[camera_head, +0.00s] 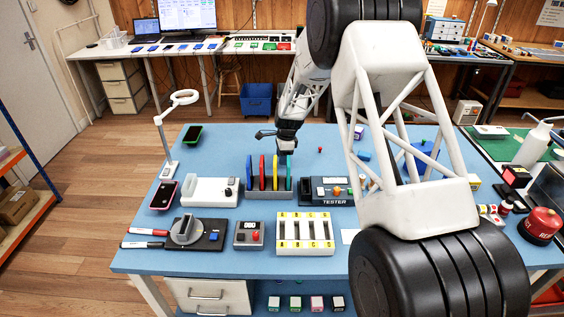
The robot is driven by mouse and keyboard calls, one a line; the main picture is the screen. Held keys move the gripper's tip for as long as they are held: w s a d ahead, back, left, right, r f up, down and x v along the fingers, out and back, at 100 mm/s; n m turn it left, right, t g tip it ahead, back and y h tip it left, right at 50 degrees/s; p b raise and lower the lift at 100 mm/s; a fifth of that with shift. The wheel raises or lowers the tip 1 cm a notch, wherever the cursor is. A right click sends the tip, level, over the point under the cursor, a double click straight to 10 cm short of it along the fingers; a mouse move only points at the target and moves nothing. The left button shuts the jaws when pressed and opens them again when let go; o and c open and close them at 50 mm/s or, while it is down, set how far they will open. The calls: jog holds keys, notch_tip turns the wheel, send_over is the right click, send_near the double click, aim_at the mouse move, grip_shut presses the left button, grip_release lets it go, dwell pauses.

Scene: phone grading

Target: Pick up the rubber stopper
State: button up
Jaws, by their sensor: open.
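My gripper (286,153) points down over the back of the blue table, just behind a rack of coloured upright plates. Its jaws are small in the picture and look open, with nothing seen between them. A small red piece (320,149) lies alone on the table to the right of my gripper and apart from it. It may be the rubber stopper, but it is too small to be sure. My arm hides part of the table's right side, where more small pieces show.
Phones (163,195) and a white stand lamp (164,135) are at left. The table's back middle is fairly clear.

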jog(key=shift+a+f, duration=0.1)
jog(key=shift+f, duration=0.55)
jog(key=shift+c, duration=0.4)
grip_shut()
